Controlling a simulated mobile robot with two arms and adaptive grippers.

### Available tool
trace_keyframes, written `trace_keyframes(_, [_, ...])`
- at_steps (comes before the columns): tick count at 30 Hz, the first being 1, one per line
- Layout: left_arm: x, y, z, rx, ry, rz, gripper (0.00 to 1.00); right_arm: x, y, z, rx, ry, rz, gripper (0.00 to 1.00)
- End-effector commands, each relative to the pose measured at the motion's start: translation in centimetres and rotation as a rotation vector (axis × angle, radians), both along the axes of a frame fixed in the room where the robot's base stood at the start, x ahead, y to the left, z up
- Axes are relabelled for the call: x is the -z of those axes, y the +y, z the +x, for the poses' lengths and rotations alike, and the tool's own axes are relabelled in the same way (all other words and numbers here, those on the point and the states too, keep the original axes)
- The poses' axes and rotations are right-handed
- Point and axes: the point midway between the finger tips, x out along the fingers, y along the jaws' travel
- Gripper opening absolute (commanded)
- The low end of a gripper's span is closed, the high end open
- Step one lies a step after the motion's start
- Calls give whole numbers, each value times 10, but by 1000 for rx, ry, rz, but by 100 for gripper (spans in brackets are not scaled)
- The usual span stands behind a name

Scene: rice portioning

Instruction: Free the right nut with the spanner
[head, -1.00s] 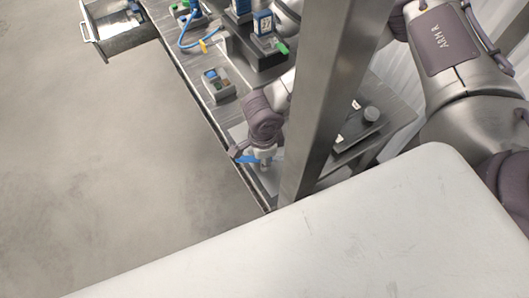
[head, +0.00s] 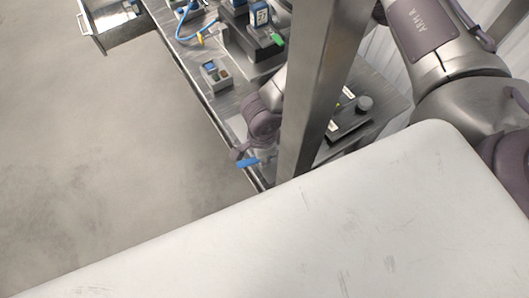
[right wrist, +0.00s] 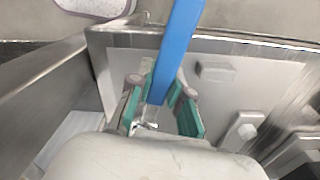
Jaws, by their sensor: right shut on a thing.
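My right gripper (head: 243,158) is at the near end of the bench, beside its left edge in the head view. It is shut on the blue spanner (head: 250,162), which shows as a short blue piece below the wrist. In the right wrist view the spanner (right wrist: 177,45) is a long blue bar running up from between the green-padded fingers (right wrist: 160,105). A grey block with a rounded knob (right wrist: 243,132), possibly a nut, stands right of the fingers. I cannot tell which is the right nut or whether the spanner touches one. My left gripper is not in view.
The steel bench (head: 195,62) carries a small grey bin (head: 214,76), blue-and-grey devices (head: 259,16) and a dark unit with a round knob (head: 350,118). An open drawer (head: 108,24) juts out at far left. A metal post (head: 318,90) hides part of the bench.

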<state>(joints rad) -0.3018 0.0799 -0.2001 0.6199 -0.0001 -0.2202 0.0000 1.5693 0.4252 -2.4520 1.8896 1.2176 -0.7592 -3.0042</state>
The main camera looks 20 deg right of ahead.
Motion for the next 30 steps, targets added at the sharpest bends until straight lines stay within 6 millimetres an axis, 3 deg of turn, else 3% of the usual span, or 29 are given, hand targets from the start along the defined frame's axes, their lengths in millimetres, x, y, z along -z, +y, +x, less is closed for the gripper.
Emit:
trace_keyframes(1, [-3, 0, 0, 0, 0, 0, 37, -6, 10, 4, 8, -7, 26, 0])
trace_keyframes(18, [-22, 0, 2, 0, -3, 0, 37, -6, 2, 34, 293, -14, 24, 0])
trace_keyframes(30, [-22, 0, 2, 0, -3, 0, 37, -5, 1, 38, 317, -18, 24, 0])
